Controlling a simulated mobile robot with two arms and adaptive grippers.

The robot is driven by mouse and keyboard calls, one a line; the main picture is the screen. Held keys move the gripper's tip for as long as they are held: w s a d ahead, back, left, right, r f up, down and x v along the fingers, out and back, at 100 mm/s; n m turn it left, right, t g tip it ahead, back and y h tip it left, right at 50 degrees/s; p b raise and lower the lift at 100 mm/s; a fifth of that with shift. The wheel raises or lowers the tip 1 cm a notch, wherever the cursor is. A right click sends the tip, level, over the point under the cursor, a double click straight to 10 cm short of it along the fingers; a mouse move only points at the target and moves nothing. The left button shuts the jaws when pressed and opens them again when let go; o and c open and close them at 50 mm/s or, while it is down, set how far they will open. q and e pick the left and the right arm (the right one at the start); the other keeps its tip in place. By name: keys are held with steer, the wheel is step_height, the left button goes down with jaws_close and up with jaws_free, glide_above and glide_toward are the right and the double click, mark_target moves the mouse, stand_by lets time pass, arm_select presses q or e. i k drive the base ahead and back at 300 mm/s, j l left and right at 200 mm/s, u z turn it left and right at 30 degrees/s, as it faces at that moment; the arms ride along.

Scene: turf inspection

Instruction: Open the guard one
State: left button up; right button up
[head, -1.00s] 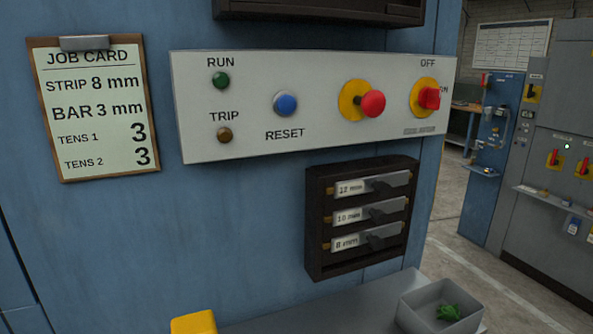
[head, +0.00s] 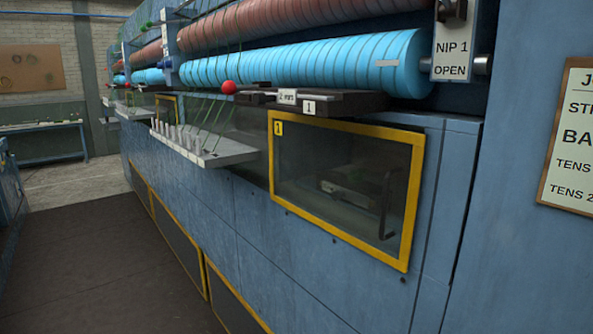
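Guard one (head: 338,183) is a dark see-through panel in a yellow frame on the blue machine front, right of the middle in the head view. A yellow label with the number 1 (head: 278,128) is at its upper left corner. A dark bar handle (head: 386,205) stands upright near its right side. The guard looks shut, its frame flush with the machine front. A dim mechanism (head: 350,185) shows behind the panel. Neither of my grippers is in view.
Above the guard are a blue roller (head: 300,65), a red roller (head: 290,22) and a red ball knob (head: 229,87). A shelf with pegs (head: 205,147) juts out to the left. The job card (head: 570,135) is at the right edge. Dark floor matting (head: 90,255) lies clear at left.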

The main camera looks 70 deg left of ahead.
mark_target(418, 140)
steer(key=u, duration=1.8)
